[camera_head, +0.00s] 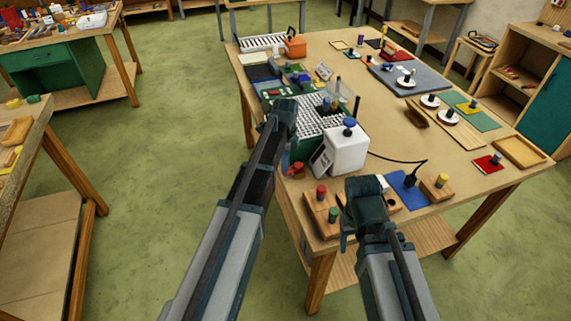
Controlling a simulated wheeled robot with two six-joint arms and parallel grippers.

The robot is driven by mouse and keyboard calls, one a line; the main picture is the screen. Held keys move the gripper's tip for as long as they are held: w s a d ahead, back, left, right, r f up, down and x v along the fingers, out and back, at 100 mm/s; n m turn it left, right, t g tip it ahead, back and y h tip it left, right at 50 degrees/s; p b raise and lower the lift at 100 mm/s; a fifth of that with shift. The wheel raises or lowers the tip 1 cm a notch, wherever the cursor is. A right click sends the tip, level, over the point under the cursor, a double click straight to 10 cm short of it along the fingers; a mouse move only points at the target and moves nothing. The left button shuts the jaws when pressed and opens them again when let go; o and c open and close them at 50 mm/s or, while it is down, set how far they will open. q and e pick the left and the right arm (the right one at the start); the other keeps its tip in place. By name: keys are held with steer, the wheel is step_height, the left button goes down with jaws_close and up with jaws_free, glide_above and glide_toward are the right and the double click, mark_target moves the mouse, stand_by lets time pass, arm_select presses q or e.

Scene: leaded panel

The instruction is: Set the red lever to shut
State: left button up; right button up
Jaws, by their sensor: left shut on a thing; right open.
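A small red part (297,168) shows at the near end of the green-sided unit with the white grid top (318,113), beside my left arm. I cannot tell for certain whether it is the red lever, or its setting. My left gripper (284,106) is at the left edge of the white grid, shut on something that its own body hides. My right gripper (364,188) is open above the near edge of the table, right of a wooden block with red and green knobs (321,205). A white box with a blue knob (346,149) stands between the grippers.
The wooden table (390,140) is crowded on its left side. A black cable (398,160) runs across the top. Green floor is open to the left.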

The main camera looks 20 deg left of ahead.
arm_select(q)
jaws_close()
steer(key=n, duration=0.2)
steer(key=s+d+n, duration=0.1)
steer(key=shift+d+n, duration=0.25)
steer(key=shift+n, duration=0.15)
steer(key=d+n, duration=0.1)
steer(key=n, duration=0.2)
steer(key=shift+s+d+n, duration=0.2)
steer(key=shift+d+n, duration=0.1)
steer(key=shift+d, duration=0.05)
steer(key=d+n, duration=0.1)
steer(key=n, duration=0.1)
steer(key=d+n, duration=0.1)
steer(key=n, duration=0.1)
steer(key=shift+w, duration=0.15)
steer(key=shift+w+d+n, duration=0.2)
steer(key=shift+d+n, duration=0.15)
steer(key=shift+n, duration=0.55)
steer(key=shift+w+d+n, duration=0.15)
steer(key=shift+d+n, duration=0.2)
steer(key=shift+n, duration=0.55)
steer(key=o, duration=0.9)
jaws_free()
steer(key=shift+d, duration=0.1)
